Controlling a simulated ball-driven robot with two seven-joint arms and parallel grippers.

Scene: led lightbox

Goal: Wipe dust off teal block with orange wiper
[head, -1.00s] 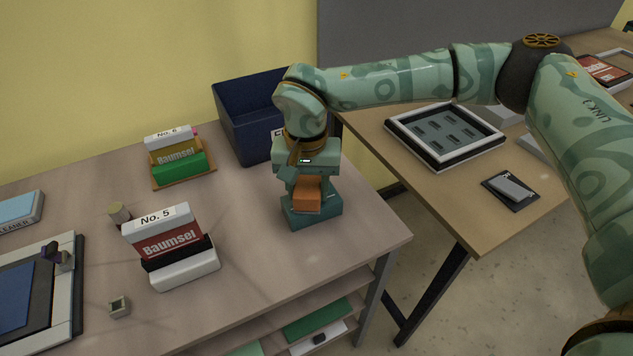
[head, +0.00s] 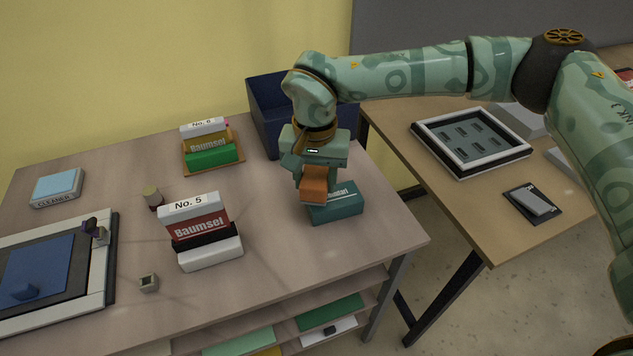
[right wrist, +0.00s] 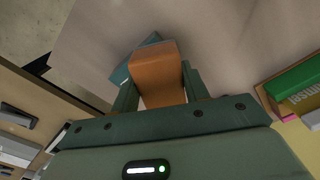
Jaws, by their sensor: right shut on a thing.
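The teal block (head: 343,207) lies near the right end of the left-hand table. My right gripper (head: 314,176) is shut on the orange wiper (head: 314,192) and holds it pointing down at the left part of the block. I cannot tell whether the wiper touches it. In the right wrist view, the wiper (right wrist: 156,70) sits between the fingers, and a corner of the teal block (right wrist: 120,74) shows behind it. I cannot make out dust on the block. My left gripper is not in view.
A dark blue bin (head: 266,117) stands behind the gripper. The No. 5 Baumsel holder (head: 208,252) and No. 6 Baumsel holder (head: 212,158) stand to the left. A framed panel (head: 108,262) lies at far left. The table's right edge is close to the block.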

